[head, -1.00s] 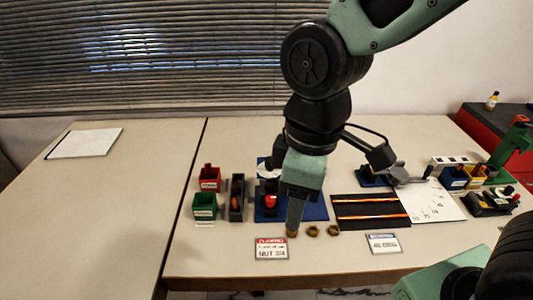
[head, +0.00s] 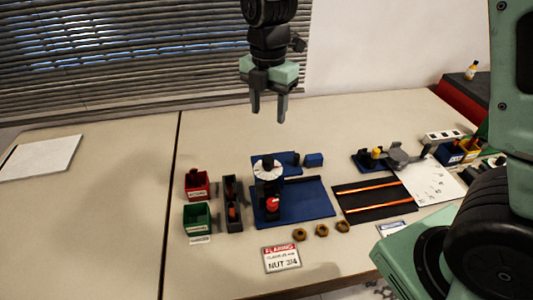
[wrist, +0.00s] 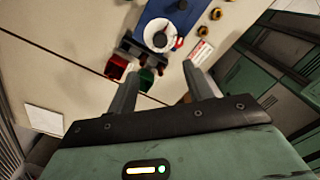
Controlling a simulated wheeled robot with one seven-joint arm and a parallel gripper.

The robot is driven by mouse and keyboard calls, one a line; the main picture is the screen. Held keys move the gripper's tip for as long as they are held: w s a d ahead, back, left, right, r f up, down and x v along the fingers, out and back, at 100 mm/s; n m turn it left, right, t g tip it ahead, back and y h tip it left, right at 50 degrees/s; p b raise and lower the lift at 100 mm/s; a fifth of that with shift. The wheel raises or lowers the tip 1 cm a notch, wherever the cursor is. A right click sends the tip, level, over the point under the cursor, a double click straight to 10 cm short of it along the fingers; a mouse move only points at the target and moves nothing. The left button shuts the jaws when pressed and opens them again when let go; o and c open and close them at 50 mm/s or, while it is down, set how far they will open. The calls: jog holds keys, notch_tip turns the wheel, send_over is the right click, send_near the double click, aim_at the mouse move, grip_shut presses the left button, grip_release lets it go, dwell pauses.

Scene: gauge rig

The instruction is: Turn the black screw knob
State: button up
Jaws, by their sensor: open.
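The gauge rig stands on a blue base plate (head: 310,205) in the head view. Its white dial (head: 259,173) faces up, with a small black knob (head: 267,161) on top that looks like the screw knob. A red part (head: 272,204) sits low on the rig's front. The wrist view also shows the white dial (wrist: 151,29) beyond the fingers, with a dark part over its middle. My gripper (head: 268,116) is open and empty, pointing down, well above the table and apart from the rig. Its two fingers also show in the wrist view (wrist: 162,88).
Red (head: 196,186) and green (head: 197,217) bins and a dark holder (head: 232,204) stand left of the rig. Several brass nuts (head: 321,230) and a sign (head: 282,259) lie in front. A black mat (head: 375,200) lies right.

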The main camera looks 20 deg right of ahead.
aim_at(268, 158)
notch_tip(268, 158, down, 15)
jog(key=shift+r+p, duration=0.1)
jog(key=shift+p, duration=0.8)
jog(key=c, duration=1)
